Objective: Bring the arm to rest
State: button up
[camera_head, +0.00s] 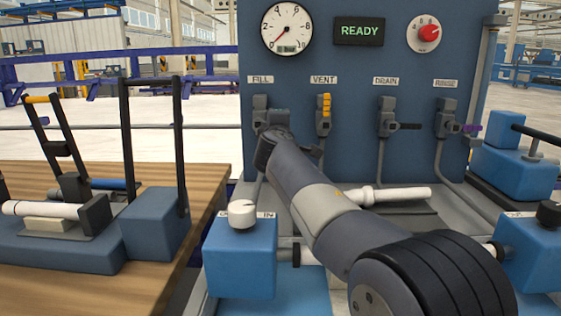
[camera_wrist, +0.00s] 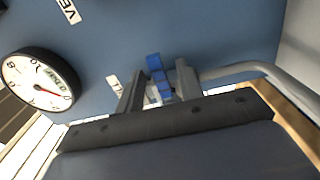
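My arm reaches up and away from the lower right in the head view, and my gripper (camera_head: 277,118) is at the FILL valve (camera_head: 260,103) on the blue panel (camera_head: 360,75). In the wrist view, my gripper (camera_wrist: 160,82) has its two fingers apart. A blue valve handle (camera_wrist: 156,70) stands between them, with a visible gap on each side. Whether a finger touches it I cannot tell. The handle is hidden behind the gripper in the head view.
The panel carries VENT (camera_head: 324,108), DRAIN (camera_head: 388,118) and RINSE (camera_head: 447,118) valves, a gauge (camera_head: 286,29), a READY display (camera_head: 359,31) and a red knob (camera_head: 429,33). A white pipe (camera_head: 400,194) lies behind my arm. A wooden table (camera_head: 190,195) with a clamp rig stands left.

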jog(key=shift+w+d+r+p, duration=0.15)
jog(key=shift+w+p, duration=0.1)
jog(key=shift+w, duration=0.35)
jog(key=shift+w+a+r+p, duration=0.1)
jog(key=shift+w+p, duration=0.15)
jog(key=shift+w, duration=0.35)
jog(key=shift+s+r+n+p, duration=0.15)
jog(key=shift+r+n+p, duration=0.25)
jog(key=shift+n+p, duration=0.9)
jog(key=shift+n, duration=0.1)
jog(key=shift+f, duration=0.1)
